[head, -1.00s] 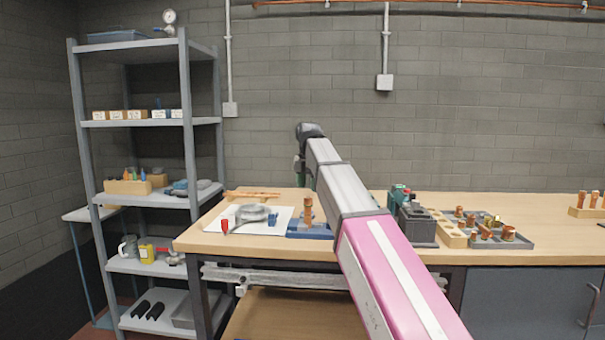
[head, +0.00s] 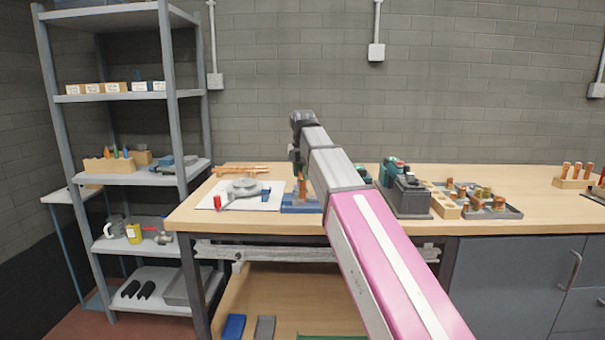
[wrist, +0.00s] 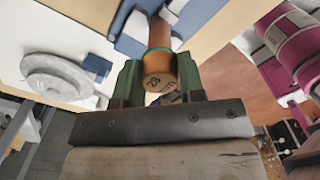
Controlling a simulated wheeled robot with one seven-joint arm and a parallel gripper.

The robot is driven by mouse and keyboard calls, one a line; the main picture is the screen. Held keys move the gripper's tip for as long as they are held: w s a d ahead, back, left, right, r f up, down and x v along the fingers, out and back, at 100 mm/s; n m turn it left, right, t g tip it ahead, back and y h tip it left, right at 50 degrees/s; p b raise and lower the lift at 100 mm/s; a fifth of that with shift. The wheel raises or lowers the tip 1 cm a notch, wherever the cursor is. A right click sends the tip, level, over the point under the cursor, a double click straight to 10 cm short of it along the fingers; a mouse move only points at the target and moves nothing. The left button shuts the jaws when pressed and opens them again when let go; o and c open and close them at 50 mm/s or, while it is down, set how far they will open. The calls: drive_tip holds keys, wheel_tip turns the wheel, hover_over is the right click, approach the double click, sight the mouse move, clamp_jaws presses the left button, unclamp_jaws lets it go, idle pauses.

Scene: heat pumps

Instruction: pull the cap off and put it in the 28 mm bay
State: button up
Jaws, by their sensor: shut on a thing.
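In the wrist view my gripper (wrist: 158,80) has its green fingers shut on a round copper cap (wrist: 160,76), one finger on each side. Dark marking shows on the cap's end face, too small to read surely. A copper pipe (wrist: 160,36) shows right behind the cap, in line with it, and leads to a blue stand (wrist: 134,32). I cannot tell whether the cap still sits on the pipe. In the head view the pipe (head: 302,186) stands upright in the blue stand (head: 299,206), partly hidden by my arm. Which bay is 28 mm is not readable.
A grey tray (head: 512,212) of copper fittings lies on the bench at right, beside a wooden block with holes (head: 446,207). A dark machine (head: 407,196) stands between arm and tray. A white sheet (head: 212,197) bears a grey round part (head: 243,187). Shelving stands at left.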

drive_tip(key=c, duration=0.4)
drive_tip(key=shift+o, duration=0.2)
drive_tip(key=shift+r, duration=0.75)
idle(1.3)
drive_tip(key=shift+r, duration=2.15)
